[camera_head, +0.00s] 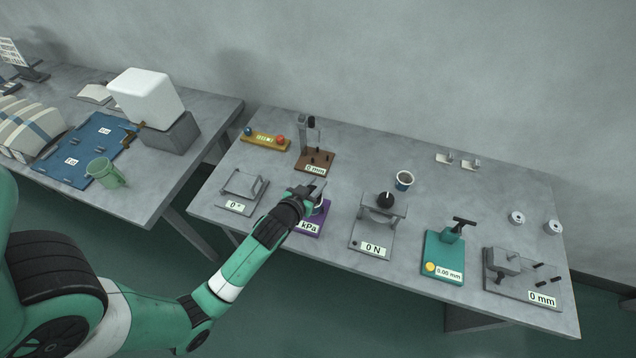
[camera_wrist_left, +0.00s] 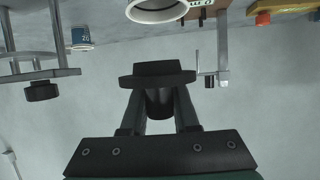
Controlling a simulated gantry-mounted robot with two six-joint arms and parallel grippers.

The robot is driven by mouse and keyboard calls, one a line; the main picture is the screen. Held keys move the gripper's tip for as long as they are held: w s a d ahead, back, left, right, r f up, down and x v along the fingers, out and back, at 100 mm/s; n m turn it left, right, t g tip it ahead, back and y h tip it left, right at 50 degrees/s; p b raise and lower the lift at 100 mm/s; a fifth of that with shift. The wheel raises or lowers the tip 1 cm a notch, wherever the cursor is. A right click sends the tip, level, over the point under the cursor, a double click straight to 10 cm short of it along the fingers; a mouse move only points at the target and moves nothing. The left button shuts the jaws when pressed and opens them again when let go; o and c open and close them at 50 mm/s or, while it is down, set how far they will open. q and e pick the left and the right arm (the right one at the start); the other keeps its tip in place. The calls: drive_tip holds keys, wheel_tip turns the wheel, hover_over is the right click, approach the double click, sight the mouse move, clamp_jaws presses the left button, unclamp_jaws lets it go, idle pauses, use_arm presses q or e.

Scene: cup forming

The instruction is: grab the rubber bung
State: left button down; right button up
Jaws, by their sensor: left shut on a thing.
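The rubber bung (camera_wrist_left: 158,76) is black, with a wide flange and a narrower stem, in the middle of the left wrist view. My left gripper (camera_wrist_left: 159,112) is shut on its stem, one finger on each side. In the head view my left gripper (camera_head: 312,193) is over the purple kPa station (camera_head: 318,220) and hides much of it; I cannot make out the bung there. A white ring-shaped rim (camera_wrist_left: 158,14) shows beyond the bung in the wrist view, apart from it in the picture. My right gripper is in neither view.
Close by stand a grey 0° fixture (camera_head: 238,205), a brown 0 mm stand (camera_head: 316,160) and a grey 0 N press (camera_head: 372,238). A blue cup (camera_head: 404,180) stands behind the press.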

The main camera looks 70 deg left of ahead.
sight(313, 187)
use_arm(q)
drive_tip(key=r, duration=0.1)
drive_tip(key=s+d+r, duration=0.1)
drive_tip(key=d+r+p, duration=0.1)
drive_tip(key=shift+s+r, duration=0.3)
drive_tip(key=shift+s, duration=0.05)
drive_tip(key=w+d+v, duration=0.1)
drive_tip(key=v, duration=0.9)
drive_tip(key=shift+d+p, duration=0.2)
drive_tip(key=shift+p, duration=0.1)
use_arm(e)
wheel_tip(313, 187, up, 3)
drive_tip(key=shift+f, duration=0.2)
